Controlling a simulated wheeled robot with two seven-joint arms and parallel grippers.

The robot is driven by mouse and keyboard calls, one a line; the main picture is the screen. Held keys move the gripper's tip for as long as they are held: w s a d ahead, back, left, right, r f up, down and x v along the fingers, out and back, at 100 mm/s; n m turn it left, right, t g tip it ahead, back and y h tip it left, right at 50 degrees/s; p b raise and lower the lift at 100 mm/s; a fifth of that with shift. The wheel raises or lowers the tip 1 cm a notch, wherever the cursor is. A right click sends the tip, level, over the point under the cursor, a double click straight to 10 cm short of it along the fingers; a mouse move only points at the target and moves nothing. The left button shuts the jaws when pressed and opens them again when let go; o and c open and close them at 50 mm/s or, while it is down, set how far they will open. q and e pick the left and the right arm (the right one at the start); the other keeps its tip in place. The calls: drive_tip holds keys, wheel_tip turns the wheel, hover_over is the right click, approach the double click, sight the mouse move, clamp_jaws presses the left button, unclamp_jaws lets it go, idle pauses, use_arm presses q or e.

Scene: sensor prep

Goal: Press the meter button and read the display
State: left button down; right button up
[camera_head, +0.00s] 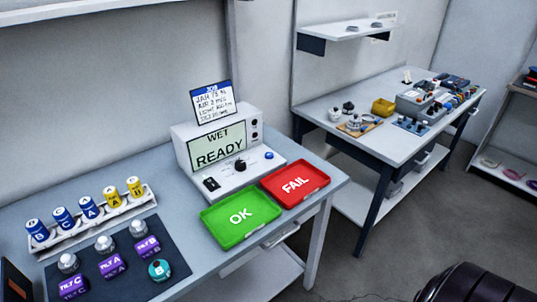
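The meter (183,155) is a white box near the back of the near table. Its lit display (219,145) reads "WET" above "READY". On its sloped front are a blue round button (269,155), a black knob (240,166) and a dark socket-like part (211,184). Small dark round parts sit on the face right of the display. A card (212,101) headed "JOB" stands above the meter; its smaller lines are hard to read. Neither of my grippers is in view, and nothing touches the meter's front.
A green OK tray (239,237) and red FAIL tray (310,199) lie empty before the meter. A dark mat (128,277) holds purple "TILT" pieces, silver-topped parts and a teal piece. A white rack (83,240) holds blue and yellow cylinders. A second cluttered table (330,110) stands behind right.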

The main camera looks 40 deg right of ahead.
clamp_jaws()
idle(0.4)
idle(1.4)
